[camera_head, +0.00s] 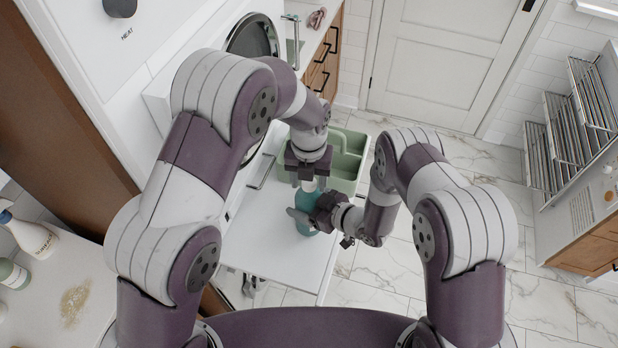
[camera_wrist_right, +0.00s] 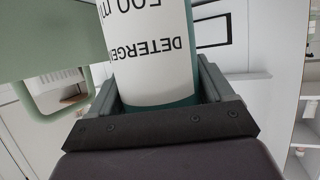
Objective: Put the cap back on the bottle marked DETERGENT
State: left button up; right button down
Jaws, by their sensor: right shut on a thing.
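The teal bottle (camera_head: 305,226) stands on a white surface, and its white label (camera_wrist_right: 150,45) reads DETERGENT in the right wrist view. My right gripper (camera_head: 308,218) is shut on the bottle's body from the right, with a jaw on each side of it. My left gripper (camera_head: 308,181) points down over the bottle's top, with its fingers apart. A small white piece (camera_head: 309,186) shows between those fingers, at the top of the bottle. I cannot tell whether it is the cap or the neck, or whether it is seated.
A green divided caddy (camera_head: 347,163) stands just behind the bottle. The white surface (camera_head: 262,250) is clear in front and to the left. A counter at far left holds a spray bottle (camera_head: 32,236) and a spill of grains (camera_head: 74,302). A drying rack (camera_head: 570,125) is at right.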

pick_arm(q)
jog(key=shift+r, duration=2.25)
